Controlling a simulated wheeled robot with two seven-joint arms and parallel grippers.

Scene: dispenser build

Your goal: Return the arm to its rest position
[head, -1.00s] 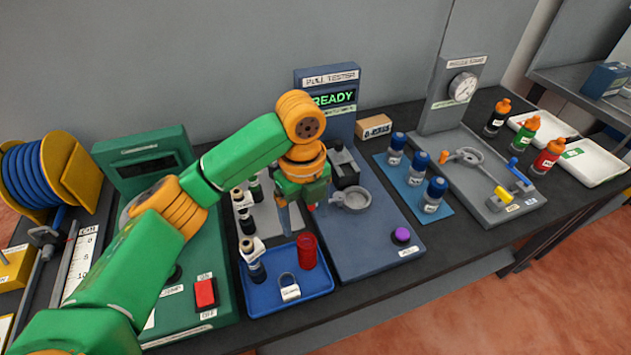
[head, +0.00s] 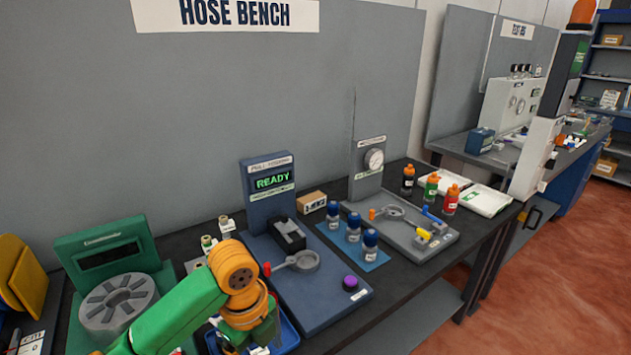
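My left arm, green and orange, comes in from the lower left. Its gripper (head: 267,338) points down over the blue tray (head: 289,336) at the bottom of the head view. The wrist covers most of the gripper and tray, so I cannot tell whether the fingers are open or shut. No held thing can be made out. My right gripper is not in view.
The pull tester (head: 268,195) reads READY just beyond my wrist. A green machine (head: 105,250) with a grey slotted disc stands left. Blue-capped bottles (head: 353,227) and a gauge stand (head: 370,165) are further right. Space above the arm is clear.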

